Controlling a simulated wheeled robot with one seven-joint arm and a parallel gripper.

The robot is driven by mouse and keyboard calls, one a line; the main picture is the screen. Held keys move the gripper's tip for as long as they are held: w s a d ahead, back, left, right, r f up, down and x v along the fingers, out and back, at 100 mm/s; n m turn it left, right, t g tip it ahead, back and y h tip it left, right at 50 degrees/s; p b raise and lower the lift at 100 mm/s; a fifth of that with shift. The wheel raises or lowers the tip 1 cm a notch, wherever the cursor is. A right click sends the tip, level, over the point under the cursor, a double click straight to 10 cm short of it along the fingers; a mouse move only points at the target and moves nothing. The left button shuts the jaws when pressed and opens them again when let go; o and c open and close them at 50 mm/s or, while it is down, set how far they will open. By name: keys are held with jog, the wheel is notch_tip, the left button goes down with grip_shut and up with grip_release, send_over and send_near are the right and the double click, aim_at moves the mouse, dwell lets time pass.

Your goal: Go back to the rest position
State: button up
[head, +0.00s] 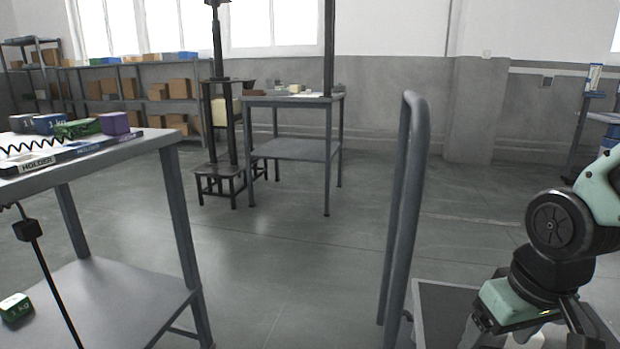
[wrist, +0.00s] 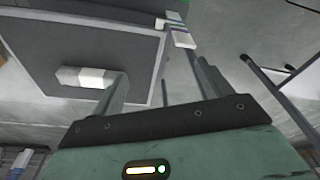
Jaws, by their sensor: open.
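My arm shows at the right of the head view, bent downward, with my gripper (head: 525,335) at the bottom edge and partly cut off. My gripper (wrist: 134,58) also shows in the wrist view. Below the fingers is a dark grey flat surface with a pale rim.
A workbench (head: 175,137) with several coloured weights stands at the left; a green weight (head: 15,307) lies on its lower shelf. The grey rail (head: 410,180) rises near the centre. A farther table (head: 300,148) and shelves (head: 130,85) stand behind. The middle floor is clear.

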jog(key=s+a+r+n+g+p, duration=0.1)
jog(key=s+a+r+n+g, duration=0.15)
jog(key=s+a+n, duration=0.65)
jog(key=s+a+r+m+p, duration=0.1)
jog(key=r+p, duration=1.8)
jog(key=s+a+r+m+p, duration=0.1)
jog(key=a+r+m+p, duration=0.1)
jog(key=r+p, duration=1.7)
jog(key=shift+a+r, duration=0.15)
jog(key=shift+r, duration=0.1)
jog(key=shift+s+t, duration=0.15)
jog(key=shift+t, duration=0.1)
